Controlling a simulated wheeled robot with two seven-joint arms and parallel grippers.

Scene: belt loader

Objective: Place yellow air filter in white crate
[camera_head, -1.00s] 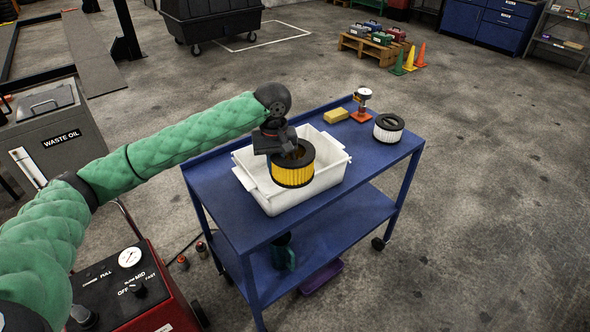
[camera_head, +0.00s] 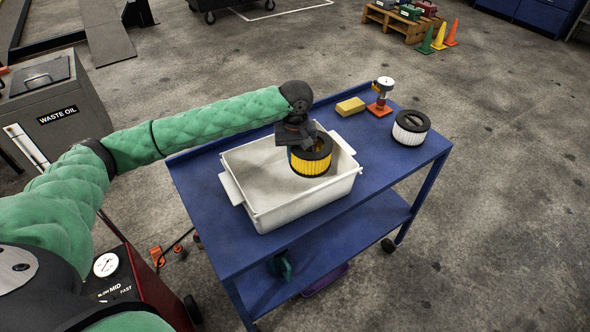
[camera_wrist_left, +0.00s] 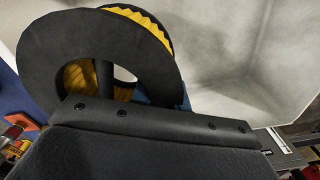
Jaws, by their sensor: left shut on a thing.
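The yellow air filter (camera_head: 312,162) is a short ring with black rims and yellow pleats. My left gripper (camera_head: 306,148) is shut on its rim and holds it over the right part of the white crate (camera_head: 262,209). In the left wrist view the filter (camera_wrist_left: 100,65) fills the upper left, with the pale crate wall (camera_wrist_left: 225,60) behind it. I cannot tell whether the filter touches the crate's floor. The crate stands on the blue cart (camera_head: 215,222) and looks empty otherwise. My right gripper is not in view.
On the cart's top, right of the crate, are a yellow block (camera_head: 350,106), a gauge-like item on an orange base (camera_head: 380,107) and a white filter with black rims (camera_head: 410,128). A waste oil bin (camera_head: 50,105) stands at the left.

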